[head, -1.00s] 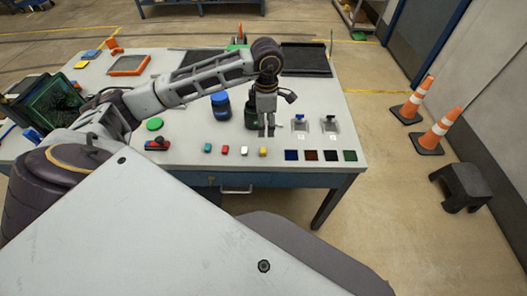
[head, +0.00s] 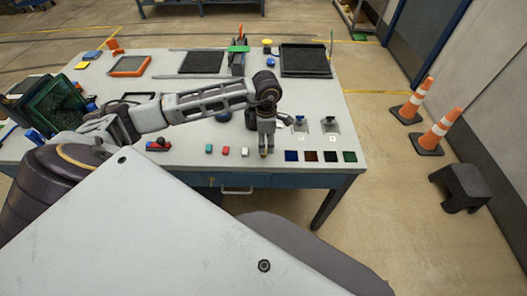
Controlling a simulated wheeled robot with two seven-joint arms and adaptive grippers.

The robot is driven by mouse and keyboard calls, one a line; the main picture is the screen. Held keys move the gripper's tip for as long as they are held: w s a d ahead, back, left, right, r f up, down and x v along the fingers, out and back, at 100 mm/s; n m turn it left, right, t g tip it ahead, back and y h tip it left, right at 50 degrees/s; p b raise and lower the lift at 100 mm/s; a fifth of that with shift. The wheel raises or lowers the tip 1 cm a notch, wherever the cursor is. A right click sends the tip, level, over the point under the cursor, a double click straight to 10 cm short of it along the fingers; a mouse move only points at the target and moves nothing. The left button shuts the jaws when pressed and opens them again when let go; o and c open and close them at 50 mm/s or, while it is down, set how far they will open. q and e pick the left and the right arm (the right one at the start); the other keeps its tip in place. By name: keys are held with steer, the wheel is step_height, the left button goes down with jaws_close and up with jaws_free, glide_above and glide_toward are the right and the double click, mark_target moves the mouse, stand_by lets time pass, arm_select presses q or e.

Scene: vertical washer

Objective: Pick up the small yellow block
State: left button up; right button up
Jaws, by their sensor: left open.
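My left gripper (head: 267,151) points straight down near the front edge of the table, with its fingertips low at the small yellow block (head: 264,152). The block is mostly hidden by the fingers, with only a trace of yellow showing between or behind them. The gripper is open, and I cannot tell whether the fingers touch the block. My right gripper is not in view.
Several dark coloured squares (head: 310,156) lie to the right. Two small fixtures (head: 330,125) stand behind them.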

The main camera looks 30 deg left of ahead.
mark_target(266, 152)
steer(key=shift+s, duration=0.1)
arm_select(q)
steer(key=shift+f, duration=0.55)
step_height(266, 152, down, 4)
steer(key=shift+r+p, duration=0.25)
steer(key=shift+p, duration=0.35)
steer(key=shift+f, duration=0.3)
steer(key=c, duration=0.8)
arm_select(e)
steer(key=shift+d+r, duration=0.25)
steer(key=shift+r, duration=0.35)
